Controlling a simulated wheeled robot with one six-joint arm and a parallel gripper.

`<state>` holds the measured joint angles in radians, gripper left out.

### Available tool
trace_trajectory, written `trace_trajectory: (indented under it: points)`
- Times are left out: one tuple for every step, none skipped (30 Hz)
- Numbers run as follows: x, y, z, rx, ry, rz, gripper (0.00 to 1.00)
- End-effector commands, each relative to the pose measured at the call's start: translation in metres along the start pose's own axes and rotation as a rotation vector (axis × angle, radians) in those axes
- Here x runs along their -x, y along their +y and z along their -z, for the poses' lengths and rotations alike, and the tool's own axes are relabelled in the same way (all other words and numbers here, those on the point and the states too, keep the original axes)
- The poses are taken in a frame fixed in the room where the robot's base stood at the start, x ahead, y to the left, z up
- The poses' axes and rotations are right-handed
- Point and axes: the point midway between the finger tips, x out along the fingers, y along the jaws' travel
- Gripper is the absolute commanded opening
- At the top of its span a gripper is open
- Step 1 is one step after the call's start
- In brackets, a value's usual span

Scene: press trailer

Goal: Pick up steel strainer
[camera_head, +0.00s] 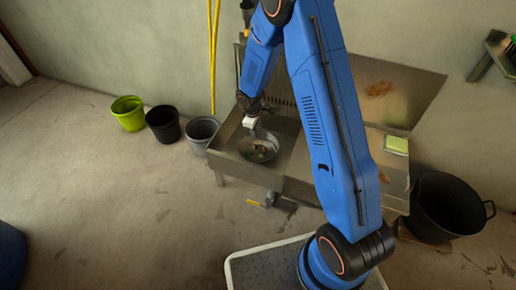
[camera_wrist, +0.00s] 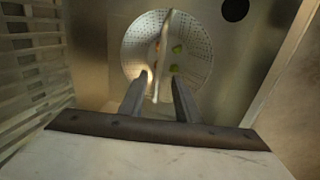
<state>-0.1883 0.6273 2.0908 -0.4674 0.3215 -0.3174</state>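The steel strainer (camera_head: 259,148) is a round perforated bowl lying in the sink basin. In the wrist view the strainer (camera_wrist: 199,50) has a thin upright piece, which looks like a handle, running across its middle, with small green and orange bits inside. My gripper (camera_head: 252,132) is above the strainer, pointing down into the basin. In the wrist view my gripper (camera_wrist: 158,84) is open, one finger on each side of the near end of the handle-like piece. A gap shows on both sides. I cannot tell whether the fingertips are level with it.
The steel sink (camera_head: 231,158) has raised walls around the strainer. A slatted rack (camera_wrist: 30,45) is at the left in the wrist view. A green bucket (camera_head: 128,113), a black bucket (camera_head: 163,124) and a grey bucket (camera_head: 201,132) stand left of the sink. A black tub (camera_head: 448,207) stands right.

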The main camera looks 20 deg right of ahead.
Motion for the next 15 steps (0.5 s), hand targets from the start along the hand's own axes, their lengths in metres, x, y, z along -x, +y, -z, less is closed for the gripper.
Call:
trace_trajectory:
  points:
    - [-0.007,0.0,0.0,0.0,-0.001,0.001,0.3]
    - [-0.009,0.0,0.0,-0.001,0.0,0.0,0.3]
    - [-0.013,0.0,0.0,0.0,0.0,0.0,0.3]
    - [-0.015,0.0,0.0,0.0,0.0,0.0,0.3]
    - [-0.016,0.0,0.0,0.0,0.0,0.0,0.3]
    - [-0.018,0.0,0.0,0.0,0.0,0.0,0.3]
    - [-0.019,0.0,0.0,0.0,0.0,0.0,0.3]
    - [-0.02,0.0,0.0,0.0,0.0,0.0,0.3]
    - [-0.022,0.0,0.0,-0.001,0.0,0.0,0.3]
    - [-0.024,0.0,0.0,-0.001,0.0,0.0,0.3]
    - [-0.027,0.001,0.0,-0.001,0.0,0.0,0.3]
    - [-0.032,0.001,0.0,0.0,0.0,0.0,0.3]
    - [-0.036,0.001,0.0,0.001,0.0,0.001,0.3]
    - [-0.04,0.001,0.0,0.0,0.0,0.001,0.3]
    - [-0.046,0.001,0.0,0.0,-0.001,0.001,0.3]
